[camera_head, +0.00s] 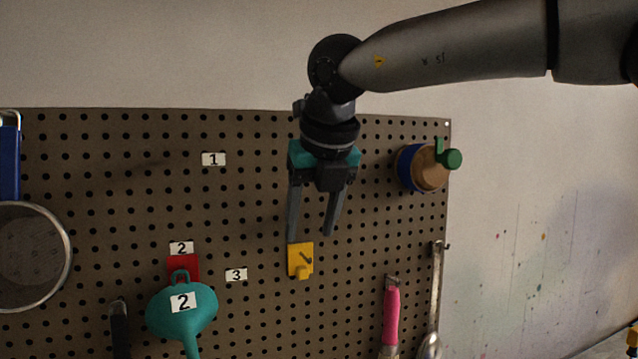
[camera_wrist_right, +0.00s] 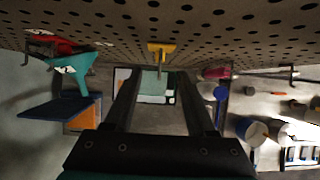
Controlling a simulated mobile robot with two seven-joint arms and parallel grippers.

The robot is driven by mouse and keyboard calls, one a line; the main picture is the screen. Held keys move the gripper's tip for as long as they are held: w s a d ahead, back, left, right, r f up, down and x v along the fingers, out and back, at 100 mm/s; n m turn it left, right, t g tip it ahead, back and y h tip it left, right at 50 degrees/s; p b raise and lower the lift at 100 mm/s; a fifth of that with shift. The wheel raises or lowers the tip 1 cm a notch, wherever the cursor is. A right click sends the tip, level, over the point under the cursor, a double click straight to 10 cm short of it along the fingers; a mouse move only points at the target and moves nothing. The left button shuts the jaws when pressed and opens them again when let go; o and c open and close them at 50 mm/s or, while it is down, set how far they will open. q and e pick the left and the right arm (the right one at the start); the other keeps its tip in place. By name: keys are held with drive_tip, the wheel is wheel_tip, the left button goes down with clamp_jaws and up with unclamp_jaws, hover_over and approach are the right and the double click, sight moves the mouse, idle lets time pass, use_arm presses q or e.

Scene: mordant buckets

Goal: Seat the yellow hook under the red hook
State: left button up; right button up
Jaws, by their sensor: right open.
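The yellow hook (camera_head: 300,260) is on the brown pegboard, right of and about level with the red hook (camera_head: 183,268). In the wrist view the yellow hook (camera_wrist_right: 162,48) sits ahead of the fingers, centred between them. The red hook has a "2" label above it and a teal funnel (camera_head: 182,312) hanging on it, which hides its lower part and the board beneath. My right gripper (camera_head: 311,238) is open and empty, fingers pointing down just above the yellow hook; contact cannot be told. My left gripper is not in view.
The pegboard (camera_head: 240,210) carries label "1" (camera_head: 213,159) and label "3" (camera_head: 236,275). A strainer (camera_head: 30,255) hangs at far left, a pink-handled tool (camera_head: 391,315) at lower right, and a tape roll (camera_head: 425,167) at upper right.

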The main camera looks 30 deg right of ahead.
drive_tip(key=d+v, duration=0.1)
drive_tip(key=v, duration=0.7)
drive_tip(key=shift+a, duration=0.5)
drive_tip(key=shift+f, duration=0.1)
